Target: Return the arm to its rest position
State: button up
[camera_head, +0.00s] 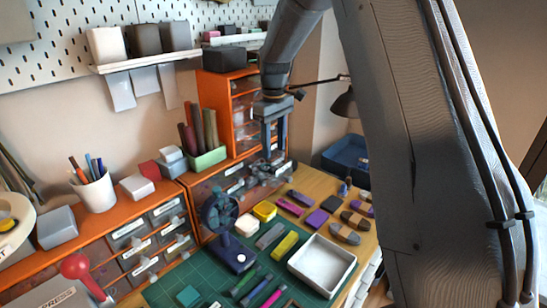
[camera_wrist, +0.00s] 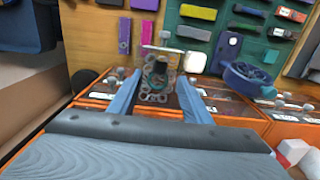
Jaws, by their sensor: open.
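My gripper (camera_head: 272,138) hangs from my arm in front of the orange drawer cabinet in the head view, pointing down. Its two blue-grey fingers are apart. In the wrist view my gripper (camera_wrist: 157,108) shows both fingers spread, with no object clearly held between them.
A dark blue round device (camera_head: 222,215) stands on the green mat (camera_head: 165,288). A white tray (camera_head: 322,262) lies at right, with several coloured blocks around it. Orange drawers (camera_head: 120,235), a pen cup (camera_head: 95,190) and a lamp (camera_head: 346,103) stand nearby.

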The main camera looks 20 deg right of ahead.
jog(key=shift+s+r, duration=0.1)
jog(key=shift+r, duration=0.2)
jog(key=s+f+m, duration=0.2)
jog(key=s+m, duration=0.1)
jog(key=s, duration=1.2)
jog(key=s+f+m+t, duration=0.1)
jog(key=s+f+m, duration=0.2)
jog(key=s, duration=1.1)
jog(key=shift+s+a+f+m, duration=0.2)
jog(key=shift+s+a+m, duration=0.15)
jog(key=shift+m, duration=0.05)
jog(key=shift+s, duration=0.15)
jog(key=shift+c, duration=0.7)
jog(key=c, duration=0.7)
jog(key=shift+w+d, duration=0.2)
grip_shut()
jog(key=w+d+r+m+t+p, duration=0.2)
jog(key=w+d+m+t+p, duration=0.15)
jog(key=w+m, duration=0.2)
jog(key=w+d+r+m+t+p, duration=0.2)
jog(key=w+d+r+m+t, duration=0.15)
jog(key=w, duration=0.35)
jog(key=a+x, duration=0.2)
jog(key=x, duration=1)
jog(key=shift+w+r+g, duration=0.2)
jog(key=shift+w+g, duration=0.2)
jog(key=shift+w, duration=0.1)
